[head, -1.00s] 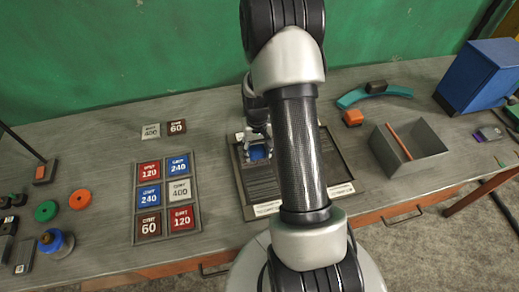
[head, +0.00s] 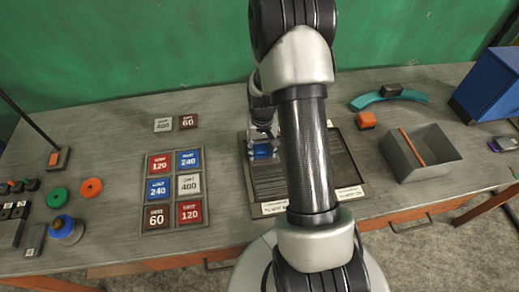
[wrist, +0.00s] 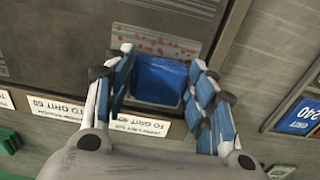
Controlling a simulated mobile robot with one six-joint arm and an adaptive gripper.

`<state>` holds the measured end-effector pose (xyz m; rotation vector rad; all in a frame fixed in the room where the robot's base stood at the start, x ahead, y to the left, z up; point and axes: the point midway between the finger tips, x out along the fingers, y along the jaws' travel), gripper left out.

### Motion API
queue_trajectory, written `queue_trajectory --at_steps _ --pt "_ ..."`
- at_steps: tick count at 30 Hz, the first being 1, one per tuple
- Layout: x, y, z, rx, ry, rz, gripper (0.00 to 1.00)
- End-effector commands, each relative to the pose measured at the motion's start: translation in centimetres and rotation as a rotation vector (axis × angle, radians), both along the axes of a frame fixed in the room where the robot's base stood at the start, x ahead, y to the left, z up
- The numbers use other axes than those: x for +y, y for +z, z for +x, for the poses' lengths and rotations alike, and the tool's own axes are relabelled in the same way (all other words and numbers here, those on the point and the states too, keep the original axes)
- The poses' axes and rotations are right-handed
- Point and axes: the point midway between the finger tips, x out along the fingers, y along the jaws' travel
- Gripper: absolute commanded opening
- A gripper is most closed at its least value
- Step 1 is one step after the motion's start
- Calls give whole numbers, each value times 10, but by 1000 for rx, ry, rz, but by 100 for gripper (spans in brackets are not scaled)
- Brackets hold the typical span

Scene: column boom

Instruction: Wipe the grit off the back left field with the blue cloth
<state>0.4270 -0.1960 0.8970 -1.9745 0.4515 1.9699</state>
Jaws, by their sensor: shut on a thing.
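My gripper (wrist: 160,90) is shut on the blue cloth (wrist: 160,78), which shows as a thick blue pad between the fingers. In the head view the cloth (head: 263,151) is at the back left part of the dark framed board (head: 268,188), partly hidden by my arm. In the wrist view reddish grit specks (wrist: 150,45) lie on a pale patch beside the cloth, on the side away from my gripper's base. The cloth is low over the board; I cannot tell whether it touches. Any specks under it are hidden.
A tray of coloured grit plates (head: 174,190) lies left of the board. Pale labels (wrist: 142,125) line the board's edge. My arm hides the board's middle.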

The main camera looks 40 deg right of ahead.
Motion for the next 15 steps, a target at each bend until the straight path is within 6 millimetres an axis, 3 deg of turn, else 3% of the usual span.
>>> queue_trajectory --at_steps 15 --pt "-8 0 -7 6 -1 2 27"
